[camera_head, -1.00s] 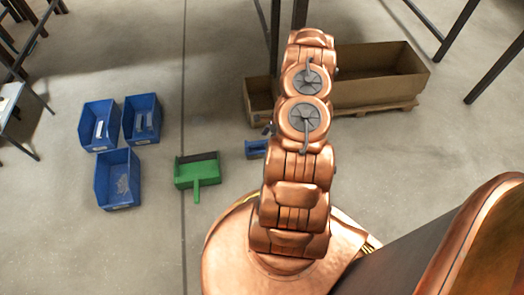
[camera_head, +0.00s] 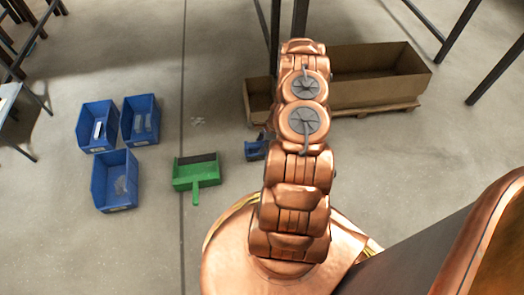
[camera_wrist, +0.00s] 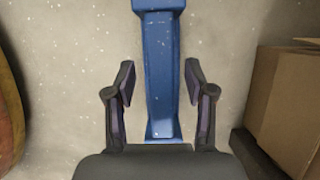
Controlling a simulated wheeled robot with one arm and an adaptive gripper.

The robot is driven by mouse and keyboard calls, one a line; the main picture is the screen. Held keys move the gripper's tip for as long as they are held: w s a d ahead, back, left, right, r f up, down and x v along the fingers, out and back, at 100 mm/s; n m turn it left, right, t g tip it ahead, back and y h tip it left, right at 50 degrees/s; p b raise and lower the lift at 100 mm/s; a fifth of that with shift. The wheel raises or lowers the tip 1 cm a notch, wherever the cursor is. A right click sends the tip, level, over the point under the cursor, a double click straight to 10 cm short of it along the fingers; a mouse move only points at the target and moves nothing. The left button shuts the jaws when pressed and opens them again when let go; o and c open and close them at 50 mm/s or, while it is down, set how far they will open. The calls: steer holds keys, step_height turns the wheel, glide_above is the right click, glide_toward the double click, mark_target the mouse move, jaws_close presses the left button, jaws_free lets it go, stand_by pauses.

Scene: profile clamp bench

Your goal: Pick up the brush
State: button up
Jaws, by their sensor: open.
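A long blue object (camera_wrist: 162,75), which looks like the brush, lies on the floor and runs up the middle of the wrist view. Its upper end is cut off by the picture edge. In the head view, a small part of the blue object (camera_head: 253,150) shows just left of my arm, and the arm hides the rest. My gripper (camera_wrist: 160,78) is open, with one finger on each side of the blue object and visible gaps between. The gripper is mostly hidden behind my arm in the head view.
A green dustpan (camera_head: 200,176) lies left of the arm. Several blue bins (camera_head: 101,179) stand farther left. A cardboard box (camera_head: 375,90) on a pallet is behind and right of the arm; a box side (camera_wrist: 290,105) stands close right in the wrist view.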

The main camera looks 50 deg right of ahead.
steer(key=shift+f, duration=0.15)
stand_by(0.3)
jaws_close()
